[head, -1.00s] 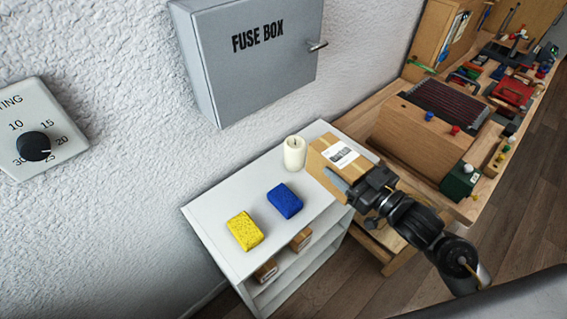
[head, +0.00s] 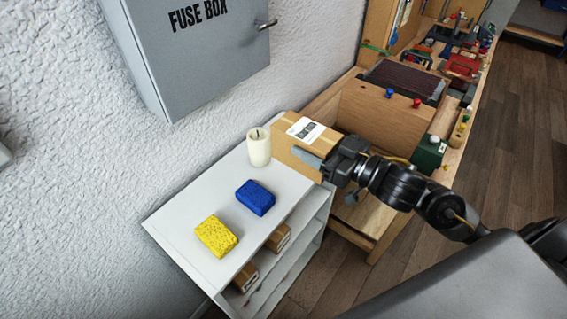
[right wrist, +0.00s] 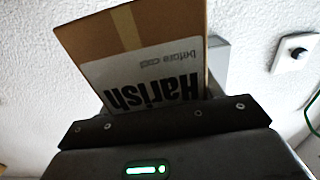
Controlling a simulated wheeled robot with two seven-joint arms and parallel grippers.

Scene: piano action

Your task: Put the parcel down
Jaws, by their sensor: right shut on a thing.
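The parcel is a brown cardboard box (head: 288,133) with tape and a white label, at the far right end of the white shelf unit's top in the head view. My right gripper (head: 318,160) is shut on the parcel from the right. In the right wrist view the parcel (right wrist: 185,42) stands up from the jaws, its label reading "Harish". I cannot tell whether the parcel's underside touches the shelf top. My left gripper is not in view.
The white shelf unit (head: 185,222) bears a candle (head: 258,148) close beside the parcel, a blue sponge (head: 255,198) and a yellow sponge (head: 216,236). A fuse box (head: 200,50) hangs above. A cluttered wooden workbench (head: 385,118) stands behind at right.

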